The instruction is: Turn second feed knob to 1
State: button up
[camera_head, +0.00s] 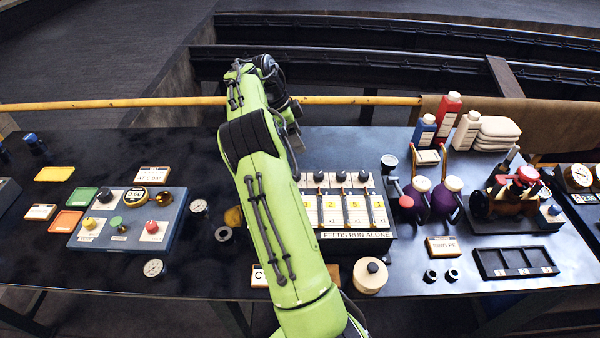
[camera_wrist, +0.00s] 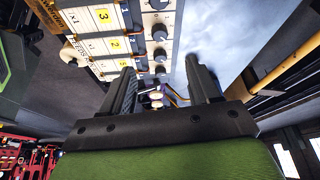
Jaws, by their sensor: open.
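The feed panel (camera_head: 357,235), marked "FEEDS RUN ALONE", stands on the table just right of my arm. Several dark knobs line its back edge above yellow number windows. The second feed knob (camera_head: 319,176) is second from the left and also shows in the wrist view (camera_wrist: 160,32). The second window (camera_head: 330,203) appears to read 2; the first appears to read 3. My gripper (camera_wrist: 163,88) is open, its two fingers apart with no knob between them. The knob row lies beyond the fingertips in the wrist view. In the head view my arm hides much of the gripper.
A blue control box (camera_head: 128,220) is at left. A yellow rail (camera_head: 130,103) runs along the back.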

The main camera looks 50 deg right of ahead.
aim_at(317, 174)
jog(key=b+x, duration=0.1)
jog(key=x, duration=1.4)
jog(key=shift+f+b, duration=0.1)
jog(key=shift+b, duration=0.3)
jog(key=shift+c, duration=0.2)
jog(key=c, duration=1)
jog(key=shift+b, duration=0.3)
